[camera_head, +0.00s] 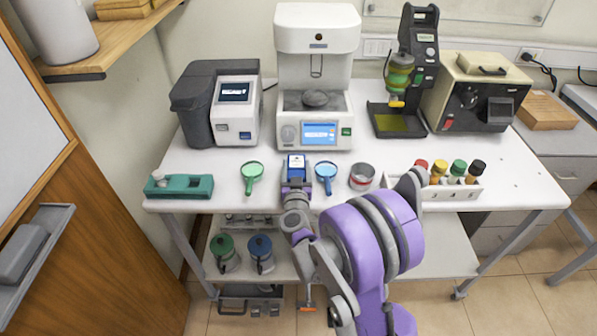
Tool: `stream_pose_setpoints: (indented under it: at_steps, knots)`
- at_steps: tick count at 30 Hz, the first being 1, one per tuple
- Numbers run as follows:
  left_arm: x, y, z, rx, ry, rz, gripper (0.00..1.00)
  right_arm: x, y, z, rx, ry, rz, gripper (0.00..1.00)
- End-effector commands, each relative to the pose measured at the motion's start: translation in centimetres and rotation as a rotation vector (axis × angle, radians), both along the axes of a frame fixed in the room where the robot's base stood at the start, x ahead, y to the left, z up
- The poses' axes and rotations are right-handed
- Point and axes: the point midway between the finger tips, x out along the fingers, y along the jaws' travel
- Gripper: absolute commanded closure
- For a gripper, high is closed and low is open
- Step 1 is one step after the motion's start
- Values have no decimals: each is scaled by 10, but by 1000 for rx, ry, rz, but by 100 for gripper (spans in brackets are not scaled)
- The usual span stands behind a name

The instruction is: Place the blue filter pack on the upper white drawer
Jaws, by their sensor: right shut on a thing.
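The blue filter pack (296,161) is a small blue box with a white label. The fingertips are small here, and I cannot tell whether the pack touches the table. The upper white drawer (566,174) is in the cabinet at the right, behind the table's right end. It looks closed. My left gripper is not in view.
A wooden box (543,111) sits on the cabinet. The table's right front is bare.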

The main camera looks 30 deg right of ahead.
Motion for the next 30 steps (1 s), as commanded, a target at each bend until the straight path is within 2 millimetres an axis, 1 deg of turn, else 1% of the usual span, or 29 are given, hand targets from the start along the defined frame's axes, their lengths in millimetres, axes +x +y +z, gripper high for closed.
stream_pose_setpoints:
  at_steps: [1, 4, 12, 17, 18, 22, 23, 30]
  knots:
    - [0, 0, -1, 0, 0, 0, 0, 1, 0, -8, 0, 0, 0, 95]
    - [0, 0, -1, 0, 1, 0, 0, 0, 0, -16, 0, 0, 0, 95]
    - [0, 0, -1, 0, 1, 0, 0, 0, 0, -17, 0, 0, 0, 95]
    - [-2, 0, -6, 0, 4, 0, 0, -1, 0, -21, 0, 1, 0, 95]
    - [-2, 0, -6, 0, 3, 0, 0, 0, 0, -21, -1, 1, 0, 25]
    - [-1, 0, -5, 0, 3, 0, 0, 0, 0, -20, 0, 0, 0, 1]
    - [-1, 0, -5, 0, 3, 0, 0, 0, 0, -20, 0, 0, 0, 0]
    - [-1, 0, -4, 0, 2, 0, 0, 0, 0, -19, 0, 0, 0, 0]
